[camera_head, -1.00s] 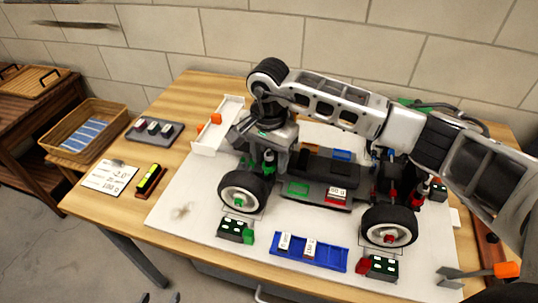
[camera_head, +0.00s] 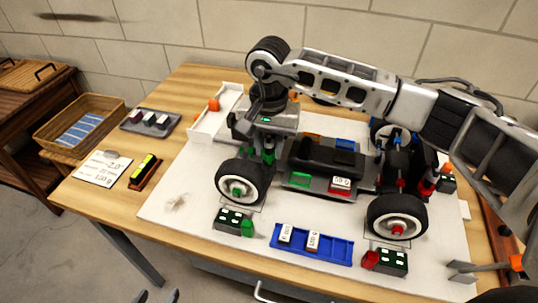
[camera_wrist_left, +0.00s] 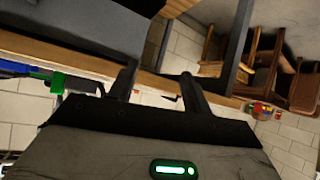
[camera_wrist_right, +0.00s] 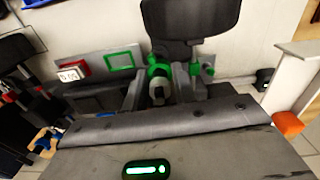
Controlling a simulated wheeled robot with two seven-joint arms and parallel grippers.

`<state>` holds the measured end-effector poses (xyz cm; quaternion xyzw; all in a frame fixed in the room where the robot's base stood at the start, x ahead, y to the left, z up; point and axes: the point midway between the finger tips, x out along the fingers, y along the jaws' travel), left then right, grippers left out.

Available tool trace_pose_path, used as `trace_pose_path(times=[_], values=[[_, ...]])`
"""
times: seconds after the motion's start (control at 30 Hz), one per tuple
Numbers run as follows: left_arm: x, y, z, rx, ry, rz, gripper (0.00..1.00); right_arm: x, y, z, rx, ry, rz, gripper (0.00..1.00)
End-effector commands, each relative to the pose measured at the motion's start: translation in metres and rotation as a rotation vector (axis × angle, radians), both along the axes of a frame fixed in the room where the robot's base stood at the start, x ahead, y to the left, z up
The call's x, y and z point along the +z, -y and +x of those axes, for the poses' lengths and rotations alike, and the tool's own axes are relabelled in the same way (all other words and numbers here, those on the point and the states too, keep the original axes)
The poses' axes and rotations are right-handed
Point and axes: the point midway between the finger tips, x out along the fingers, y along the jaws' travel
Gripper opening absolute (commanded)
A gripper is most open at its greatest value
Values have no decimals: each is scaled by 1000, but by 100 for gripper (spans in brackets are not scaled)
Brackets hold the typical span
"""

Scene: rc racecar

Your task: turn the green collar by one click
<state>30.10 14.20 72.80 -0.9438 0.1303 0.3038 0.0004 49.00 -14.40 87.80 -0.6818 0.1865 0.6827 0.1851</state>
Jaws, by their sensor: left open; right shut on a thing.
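The green collar (camera_head: 268,156) sits on the upright shock behind the green-hubbed wheel of the racecar (camera_head: 325,165). My right gripper (camera_head: 266,143) reaches in from above with its arm across the car. Its fingers are shut around the shock at the collar; in the right wrist view green parts (camera_wrist_right: 158,72) show between and just beyond the fingers (camera_wrist_right: 161,92). The collar's marks are too small to read. My left gripper (camera_head: 157,297) is at the bottom edge, open and empty; the left wrist view shows its two fingers (camera_wrist_left: 157,82) apart near the table edge.
A blue tray (camera_head: 340,257) with two labelled blocks and dark boxes (camera_head: 228,220) lie in front of the car. A yellow-green gauge (camera_head: 146,168), a printed card (camera_head: 103,168) and a grey tray (camera_head: 132,125) lie left. The table's left front is clear.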

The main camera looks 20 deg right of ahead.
Motion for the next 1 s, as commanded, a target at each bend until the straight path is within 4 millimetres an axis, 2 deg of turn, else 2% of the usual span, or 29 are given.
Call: trace_pose_path(times=[0.03,0.13,0.43,0.47,0.5,0.53,0.83,1.0], values=[[-6,1,0,1,7,-11,49,-4,1,1,38,5,-1,4],[-2,3,2,3,16,-23,49,-1,0,1,86,3,0,4],[4,5,3,12,19,-38,49,1,0,0,96,1,1,4],[4,5,3,11,20,-38,49,1,0,0,96,2,1,35],[4,5,3,11,20,-38,49,1,0,0,95,1,1,47],[4,5,3,11,20,-38,49,1,0,0,95,1,1,49],[2,5,2,11,17,-36,49,2,0,0,94,1,1,49],[0,5,2,12,17,-36,49,21,0,1,94,5,2,49]])
